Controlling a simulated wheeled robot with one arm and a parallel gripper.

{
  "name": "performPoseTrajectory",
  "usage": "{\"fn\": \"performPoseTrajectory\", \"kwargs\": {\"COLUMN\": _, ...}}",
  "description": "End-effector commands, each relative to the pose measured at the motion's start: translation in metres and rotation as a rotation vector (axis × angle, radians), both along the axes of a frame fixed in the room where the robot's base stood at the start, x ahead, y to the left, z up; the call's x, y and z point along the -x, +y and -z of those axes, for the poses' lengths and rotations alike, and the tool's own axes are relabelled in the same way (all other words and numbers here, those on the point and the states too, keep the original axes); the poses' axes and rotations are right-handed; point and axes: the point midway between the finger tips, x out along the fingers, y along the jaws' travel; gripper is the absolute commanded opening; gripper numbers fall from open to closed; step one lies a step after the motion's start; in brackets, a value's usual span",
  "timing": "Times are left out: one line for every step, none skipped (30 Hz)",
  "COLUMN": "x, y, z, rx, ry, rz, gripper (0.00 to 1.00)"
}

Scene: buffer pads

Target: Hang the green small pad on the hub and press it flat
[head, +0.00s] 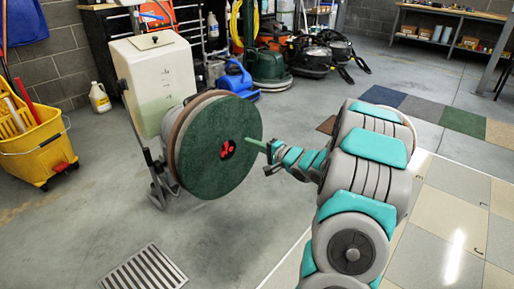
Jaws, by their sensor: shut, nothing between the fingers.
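The green pad (207,165) is a round disc that stands upright on the front of the floor machine. It covers the brown and grey discs behind it, whose rims (181,125) show at its left. A red and black hub (227,149) shows at the pad's centre. My gripper (249,141) is at the pad's right side, level with the hub, its slim green tip close to the pad face. It is shut with nothing in it. I cannot tell whether the tip touches the pad.
The machine's white tank (150,80) stands behind the discs. A yellow mop bucket (38,145) is at the left and a floor grate (144,268) lies in front. Coloured square pads (415,107) lie on the floor at the right. The floor in the middle is clear.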

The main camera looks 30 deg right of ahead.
Motion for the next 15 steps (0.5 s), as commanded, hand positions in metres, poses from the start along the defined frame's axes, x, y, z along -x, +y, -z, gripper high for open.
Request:
{"fn": "performPoseTrajectory", "kwargs": {"x": -0.007, "y": 0.003, "z": 0.004, "rx": 0.002, "ry": -0.002, "rz": -0.003, "gripper": 0.00}}
{"fn": "performPoseTrajectory", "kwargs": {"x": -0.011, "y": 0.005, "z": 0.005, "rx": 0.005, "ry": -0.003, "rz": -0.003, "gripper": 0.00}}
{"fn": "performPoseTrajectory", "kwargs": {"x": -0.016, "y": 0.006, "z": 0.006, "rx": 0.005, "ry": -0.002, "rz": -0.003, "gripper": 0.00}}
{"fn": "performPoseTrajectory", "kwargs": {"x": -0.020, "y": 0.007, "z": 0.006, "rx": 0.006, "ry": -0.001, "rz": -0.002, "gripper": 0.00}}
{"fn": "performPoseTrajectory", "kwargs": {"x": -0.024, "y": 0.009, "z": 0.006, "rx": 0.006, "ry": -0.001, "rz": -0.002, "gripper": 0.00}}
{"fn": "performPoseTrajectory", "kwargs": {"x": -0.029, "y": 0.010, "z": 0.007, "rx": 0.006, "ry": -0.001, "rz": -0.001, "gripper": 0.00}}
{"fn": "performPoseTrajectory", "kwargs": {"x": -0.032, "y": 0.012, "z": 0.007, "rx": 0.005, "ry": -0.002, "rz": 0.000, "gripper": 0.00}}
{"fn": "performPoseTrajectory", "kwargs": {"x": -0.035, "y": 0.013, "z": 0.007, "rx": 0.004, "ry": 0.000, "rz": 0.000, "gripper": 0.00}}
{"fn": "performPoseTrajectory", "kwargs": {"x": -0.039, "y": 0.014, "z": 0.008, "rx": 0.004, "ry": 0.000, "rz": 0.000, "gripper": 0.00}}
{"fn": "performPoseTrajectory", "kwargs": {"x": -0.042, "y": 0.015, "z": 0.008, "rx": 0.004, "ry": 0.000, "rz": -0.001, "gripper": 0.00}}
{"fn": "performPoseTrajectory", "kwargs": {"x": -0.045, "y": 0.017, "z": 0.008, "rx": 0.004, "ry": 0.000, "rz": -0.001, "gripper": 0.00}}
{"fn": "performPoseTrajectory", "kwargs": {"x": -0.048, "y": 0.018, "z": 0.008, "rx": 0.004, "ry": 0.000, "rz": -0.001, "gripper": 0.00}}
{"fn": "performPoseTrajectory", "kwargs": {"x": -0.050, "y": 0.018, "z": 0.008, "rx": 0.004, "ry": 0.000, "rz": -0.001, "gripper": 0.00}}
{"fn": "performPoseTrajectory", "kwargs": {"x": -0.051, "y": 0.019, "z": 0.007, "rx": 0.004, "ry": 0.000, "rz": 0.000, "gripper": 0.00}}
{"fn": "performPoseTrajectory", "kwargs": {"x": -0.053, "y": 0.019, "z": 0.007, "rx": 0.004, "ry": 0.001, "rz": 0.000, "gripper": 0.00}}
